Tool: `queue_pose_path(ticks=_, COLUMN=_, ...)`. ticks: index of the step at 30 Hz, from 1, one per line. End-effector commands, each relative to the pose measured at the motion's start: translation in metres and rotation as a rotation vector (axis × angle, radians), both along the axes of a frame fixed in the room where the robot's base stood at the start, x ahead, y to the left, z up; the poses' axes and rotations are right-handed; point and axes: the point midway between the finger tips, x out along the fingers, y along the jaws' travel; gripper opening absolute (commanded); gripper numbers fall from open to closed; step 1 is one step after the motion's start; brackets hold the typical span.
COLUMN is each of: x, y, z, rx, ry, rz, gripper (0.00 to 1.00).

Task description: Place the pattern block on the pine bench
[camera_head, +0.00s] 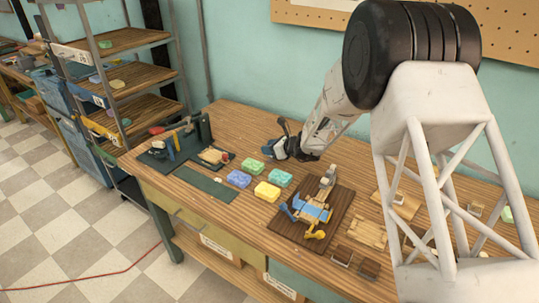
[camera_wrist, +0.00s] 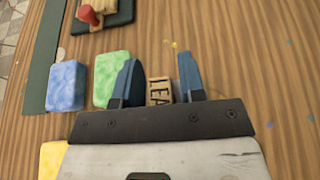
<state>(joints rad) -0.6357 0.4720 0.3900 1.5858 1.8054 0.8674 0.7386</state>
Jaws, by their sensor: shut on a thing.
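My gripper (camera_wrist: 158,72) is shut on the pattern block (camera_wrist: 159,90), a small wooden block with dark letters that read "LEA" as far as they show. The block sits between the two blue fingers, and its near part is hidden by the gripper's dark front plate. In the head view my gripper (camera_head: 281,143) is low over the back middle of the pine bench (camera_head: 240,125), and the block cannot be made out there. The striped wood of the bench also shows in the wrist view (camera_wrist: 255,65). Whether the block touches the bench is unclear.
Green (camera_head: 252,166), teal (camera_head: 279,178), blue (camera_head: 238,179) and yellow (camera_head: 267,191) soaps lie just in front of my gripper. A dark board (camera_head: 283,228) with a blue-and-yellow device is nearer. A tool stand (camera_head: 203,130) is left. The bench behind the soaps looks clear.

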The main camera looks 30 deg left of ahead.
Motion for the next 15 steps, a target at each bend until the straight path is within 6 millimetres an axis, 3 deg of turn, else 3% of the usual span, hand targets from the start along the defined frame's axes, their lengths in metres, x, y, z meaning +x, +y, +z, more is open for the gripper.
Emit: queue_pose_path(ticks=15, x=0.0022, y=0.0018, z=-0.0047, rx=0.0, ry=0.001, rz=0.0, gripper=0.14)
